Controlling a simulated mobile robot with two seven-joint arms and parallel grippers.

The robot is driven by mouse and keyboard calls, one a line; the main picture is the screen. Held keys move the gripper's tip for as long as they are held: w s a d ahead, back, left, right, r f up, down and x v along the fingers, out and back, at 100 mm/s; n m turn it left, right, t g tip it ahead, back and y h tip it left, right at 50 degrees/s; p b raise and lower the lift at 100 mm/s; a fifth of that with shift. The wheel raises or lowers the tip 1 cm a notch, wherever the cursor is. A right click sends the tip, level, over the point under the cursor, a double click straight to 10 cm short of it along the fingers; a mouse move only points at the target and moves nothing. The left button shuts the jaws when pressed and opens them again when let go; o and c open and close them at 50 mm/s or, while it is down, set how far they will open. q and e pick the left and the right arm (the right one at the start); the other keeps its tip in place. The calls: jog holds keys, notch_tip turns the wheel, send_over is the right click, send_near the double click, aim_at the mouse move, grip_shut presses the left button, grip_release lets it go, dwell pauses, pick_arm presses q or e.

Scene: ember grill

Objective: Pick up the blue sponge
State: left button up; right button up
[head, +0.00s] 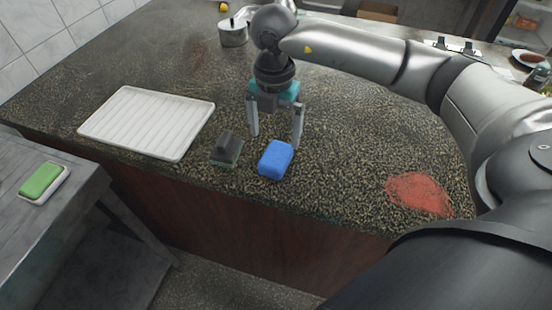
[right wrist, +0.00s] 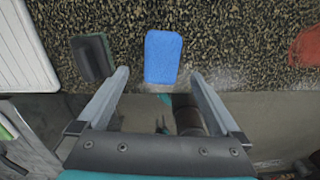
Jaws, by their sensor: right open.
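The blue sponge (head: 276,160) lies on the speckled counter near its front edge in the head view. It also shows in the right wrist view (right wrist: 163,57), ahead of and between the two fingers. My right gripper (head: 275,142) is open and empty, pointing down just behind the sponge, with its fingers apart. In the right wrist view the right gripper (right wrist: 160,76) shows both fingers spread wider than the sponge. The sponge does not appear held. My left gripper is not in view.
A dark scrubber with a green base (head: 227,150) sits close left of the sponge. A white ridged tray (head: 195,140) lies farther left. A red patch (head: 418,194) is to the right. A green sponge on a white dish (head: 42,182) rests on a grey side table. A pot (head: 233,35) stands behind.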

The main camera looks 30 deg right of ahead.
aim_at(275, 155)
notch_tip(275, 155, down, 3)
jog(key=shift+r, duration=0.15)
jog(key=f, duration=0.5)
jog(key=shift+s+a+f, duration=0.1)
jog(key=shift+s, duration=0.2)
jog(key=c, duration=1.3)
